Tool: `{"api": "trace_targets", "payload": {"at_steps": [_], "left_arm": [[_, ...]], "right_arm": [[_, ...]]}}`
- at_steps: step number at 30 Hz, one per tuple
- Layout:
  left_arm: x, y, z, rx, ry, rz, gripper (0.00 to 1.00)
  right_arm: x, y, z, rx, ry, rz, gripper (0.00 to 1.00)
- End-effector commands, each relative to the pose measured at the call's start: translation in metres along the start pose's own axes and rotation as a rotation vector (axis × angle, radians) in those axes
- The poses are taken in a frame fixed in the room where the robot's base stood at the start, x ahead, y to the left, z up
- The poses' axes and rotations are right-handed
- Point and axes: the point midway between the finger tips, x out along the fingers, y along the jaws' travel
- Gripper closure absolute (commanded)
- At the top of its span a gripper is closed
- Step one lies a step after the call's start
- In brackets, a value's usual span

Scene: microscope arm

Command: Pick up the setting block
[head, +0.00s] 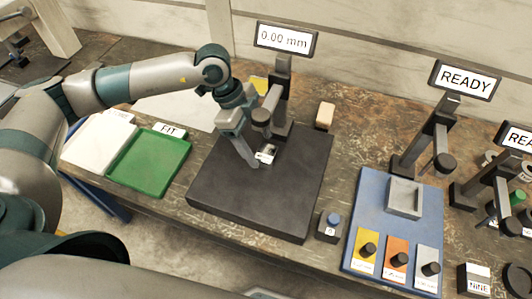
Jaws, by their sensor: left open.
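A small metallic block with a pale face (266,154), which looks like the setting block, sits on the dark square plate (235,195) under a dark round gauge head. Its lettering is too small to read. My left gripper (257,148) reaches down from the left, with one grey finger beside the block's left side. The gripper is open; the other finger is partly hidden near the gauge stand (282,95). I cannot tell whether a finger touches the block. My right gripper is not in view.
A display reading 0.00 mm (286,39) tops the stand. A green FIT tray (150,158) and a white tray (98,143) lie left. A beige block (325,115) stands behind the plate. A blue board (375,215) with knobs and READY stands (464,80) are right.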

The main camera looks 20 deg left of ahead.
Motion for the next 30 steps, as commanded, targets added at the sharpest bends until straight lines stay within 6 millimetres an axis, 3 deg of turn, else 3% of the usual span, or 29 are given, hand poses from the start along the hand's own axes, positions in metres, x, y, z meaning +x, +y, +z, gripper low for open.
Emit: {"api": "trace_targets", "payload": {"at_steps": [2, 9, 23, 25, 30], "left_arm": [[0.007, 0.003, 0.0, -0.001, -0.001, 0.004, 0.31], [0.031, 0.002, 0.001, 0.001, -0.001, 0.001, 0.31], [0.033, 0.002, 0.001, 0.0, -0.001, 0.0, 0.31], [0.033, 0.002, 0.001, 0.0, -0.001, 0.0, 0.41], [0.033, 0.002, 0.001, 0.0, -0.001, 0.0, 0.81]], "right_arm": [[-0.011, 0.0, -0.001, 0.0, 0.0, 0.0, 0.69], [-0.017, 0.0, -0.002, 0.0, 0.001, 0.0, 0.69], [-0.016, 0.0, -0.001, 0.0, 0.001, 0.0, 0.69], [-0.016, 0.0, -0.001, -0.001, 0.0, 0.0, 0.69], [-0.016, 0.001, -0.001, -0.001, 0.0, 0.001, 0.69]]}}
